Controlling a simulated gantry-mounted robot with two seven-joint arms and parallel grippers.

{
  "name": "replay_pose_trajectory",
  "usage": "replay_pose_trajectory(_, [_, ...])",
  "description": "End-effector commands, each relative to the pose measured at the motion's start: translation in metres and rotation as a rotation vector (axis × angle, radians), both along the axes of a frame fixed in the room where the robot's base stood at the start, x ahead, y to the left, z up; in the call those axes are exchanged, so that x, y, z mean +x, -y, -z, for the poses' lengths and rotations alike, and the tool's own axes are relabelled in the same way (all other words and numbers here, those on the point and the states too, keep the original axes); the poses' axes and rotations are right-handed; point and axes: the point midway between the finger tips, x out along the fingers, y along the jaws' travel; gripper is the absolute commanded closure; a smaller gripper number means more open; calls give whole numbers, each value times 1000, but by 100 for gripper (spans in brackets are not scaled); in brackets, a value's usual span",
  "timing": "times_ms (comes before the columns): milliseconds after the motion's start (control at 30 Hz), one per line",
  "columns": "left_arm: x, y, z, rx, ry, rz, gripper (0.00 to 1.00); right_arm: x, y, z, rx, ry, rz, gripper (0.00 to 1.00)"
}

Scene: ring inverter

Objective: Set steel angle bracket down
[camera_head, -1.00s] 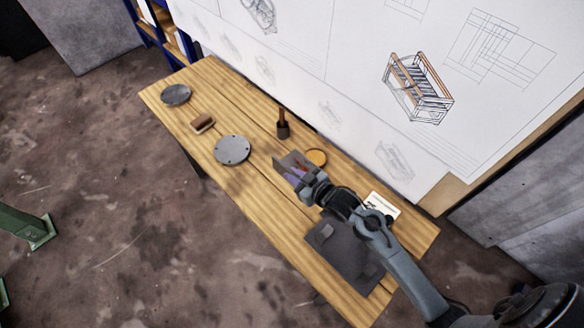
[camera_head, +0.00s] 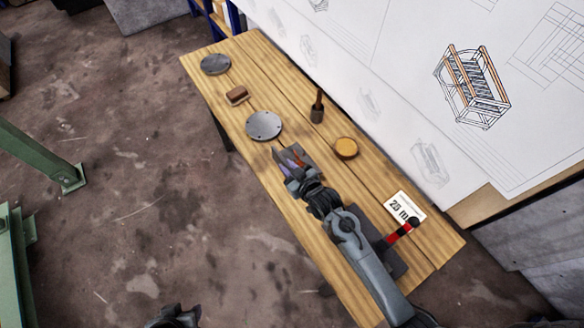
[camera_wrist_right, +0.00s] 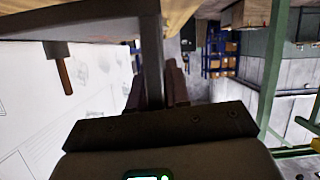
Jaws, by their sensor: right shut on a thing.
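The steel angle bracket (camera_head: 281,156) is a small grey angled piece in the head view, over the middle of the wooden table (camera_head: 318,232). My right gripper (camera_head: 292,164) is shut on it, beside the front edge of the large round plate. In the right wrist view the bracket (camera_wrist_right: 151,55) shows as a grey upright strip by the dark gripper fingers (camera_wrist_right: 174,88). I cannot tell whether the bracket touches the tabletop. The jaws of my left gripper do not show.
Two grey round plates (camera_head: 264,126) (camera_head: 215,64), a brown block (camera_head: 237,95), a wooden-handled tool (camera_head: 317,112) and an orange disc (camera_head: 346,148) lie around. A card (camera_head: 405,207), a red-and-black tool (camera_head: 399,234) and a dark mat (camera_head: 394,264) are nearer. The drawing board borders the back.

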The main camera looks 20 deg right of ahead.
Motion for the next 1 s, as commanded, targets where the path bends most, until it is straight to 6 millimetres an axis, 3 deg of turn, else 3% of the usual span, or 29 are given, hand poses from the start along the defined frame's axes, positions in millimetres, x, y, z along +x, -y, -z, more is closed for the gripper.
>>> replay_pose_trajectory(67, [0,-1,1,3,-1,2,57,4,0,-6,1,20,0,100])
replay_pose_trajectory(467, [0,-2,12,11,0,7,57,4,0,29,1,20,1,100])
replay_pose_trajectory(900, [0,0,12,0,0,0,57,4,0,32,0,21,-1,100])
replay_pose_trajectory(933, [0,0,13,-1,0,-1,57,0,1,41,-1,-1,1,82])
replay_pose_trajectory(1000, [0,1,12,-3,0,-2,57,0,1,41,-1,-1,1,71])
